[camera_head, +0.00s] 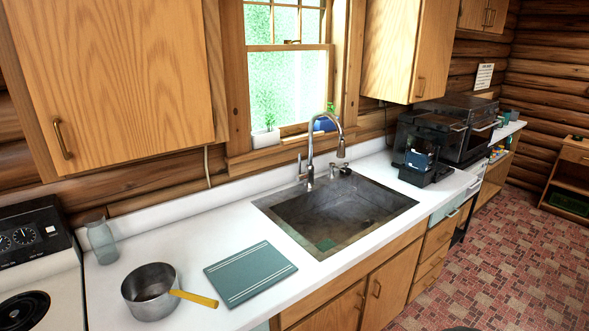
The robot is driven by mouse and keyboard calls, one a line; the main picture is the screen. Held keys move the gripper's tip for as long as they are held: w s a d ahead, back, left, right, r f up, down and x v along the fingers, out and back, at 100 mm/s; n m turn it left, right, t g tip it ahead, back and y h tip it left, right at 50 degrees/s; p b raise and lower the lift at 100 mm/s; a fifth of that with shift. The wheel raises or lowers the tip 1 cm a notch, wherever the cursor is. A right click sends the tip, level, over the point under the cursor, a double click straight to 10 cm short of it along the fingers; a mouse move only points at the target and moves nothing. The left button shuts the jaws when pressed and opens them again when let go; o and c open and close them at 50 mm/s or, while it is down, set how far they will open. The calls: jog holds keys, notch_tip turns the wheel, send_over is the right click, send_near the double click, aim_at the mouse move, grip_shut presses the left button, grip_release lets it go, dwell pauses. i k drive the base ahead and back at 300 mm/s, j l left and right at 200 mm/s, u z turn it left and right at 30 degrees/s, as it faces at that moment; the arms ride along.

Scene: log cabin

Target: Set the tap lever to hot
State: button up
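The tap (311,160) is a tall chrome gooseneck at the back edge of the sink (265,207), under the window. Its spout curves to the right and points down over the basin. A thin tap lever (299,166) stands roughly upright on the left side of the tap's base. It is small here, and I cannot tell whether it is at hot or cold. My gripper is not in view.
A pot (148,291) with a yellow handle, a teal cutting board (250,273) and a glass jar (101,242) are left of the sink. A coffee machine (425,150) and a microwave (468,128) stand to the right. Upper cabinets (110,75) overhang the counter. Patterned floor (500,235) lies open at right.

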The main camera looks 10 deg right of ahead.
aim_at(299, 178)
jog(key=i+l+u, duration=0.1)
jog(key=u, duration=0.25)
jog(key=i+l+u, duration=0.15)
jog(key=u, duration=0.15)
jog(key=i+l+u, duration=0.1)
jog(key=u, duration=0.25)
